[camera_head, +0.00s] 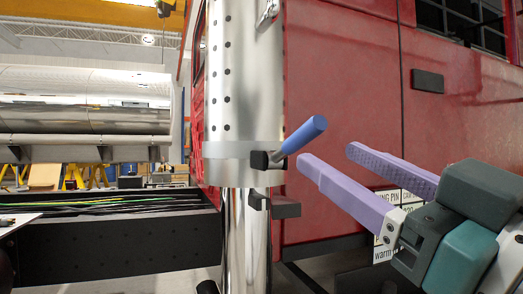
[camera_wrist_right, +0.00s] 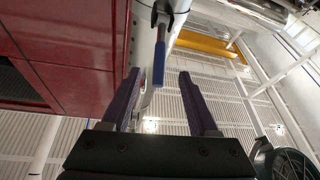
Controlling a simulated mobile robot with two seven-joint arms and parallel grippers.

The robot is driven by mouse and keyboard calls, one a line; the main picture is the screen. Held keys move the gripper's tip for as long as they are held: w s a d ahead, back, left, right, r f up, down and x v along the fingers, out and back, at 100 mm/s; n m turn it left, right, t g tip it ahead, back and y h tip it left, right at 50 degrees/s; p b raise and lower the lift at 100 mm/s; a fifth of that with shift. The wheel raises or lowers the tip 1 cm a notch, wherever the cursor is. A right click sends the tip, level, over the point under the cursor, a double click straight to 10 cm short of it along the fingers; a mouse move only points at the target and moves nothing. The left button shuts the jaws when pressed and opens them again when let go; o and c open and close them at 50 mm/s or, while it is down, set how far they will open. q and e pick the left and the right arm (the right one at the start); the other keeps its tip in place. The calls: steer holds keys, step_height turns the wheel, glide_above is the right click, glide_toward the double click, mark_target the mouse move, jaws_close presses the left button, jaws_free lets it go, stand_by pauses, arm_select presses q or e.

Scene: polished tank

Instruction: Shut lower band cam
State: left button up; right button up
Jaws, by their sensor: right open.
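The lower band cam is a lever with a blue handle (camera_head: 304,135) on a black pivot block (camera_head: 262,160), fixed to the grey band (camera_head: 225,150) around the lower part of the polished tank (camera_head: 238,80). The handle sticks out from the tank, angled up and to the right. My right gripper (camera_head: 327,156) is open and empty, its two purple fingers pointing at the handle from the right, apparently just short of it. In the right wrist view the handle (camera_wrist_right: 159,62) shows between and slightly beyond the fingertips (camera_wrist_right: 158,76). My left gripper is not in view.
A red panelled body (camera_head: 345,80) stands close behind the tank. A metal latch (camera_head: 267,12) sits higher on the tank. A dark bracket (camera_head: 285,208) juts out below the band. A black beam with cables (camera_head: 110,245) runs along the left.

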mark_target(291, 146)
steer(key=shift+w+a+r, duration=0.1)
steer(key=shift+w+r, duration=0.1)
steer(key=shift+r, duration=0.25)
steer(key=p+x, duration=0.2)
steer(key=x, duration=0.6)
steer(key=shift+w+r, duration=0.1)
steer(key=shift+w, duration=0.1)
steer(key=shift+w+a+r, duration=0.1)
steer(key=shift+w+a, duration=0.2)
steer(key=shift+w, duration=0.1)
jaws_close()
stand_by(0.4)
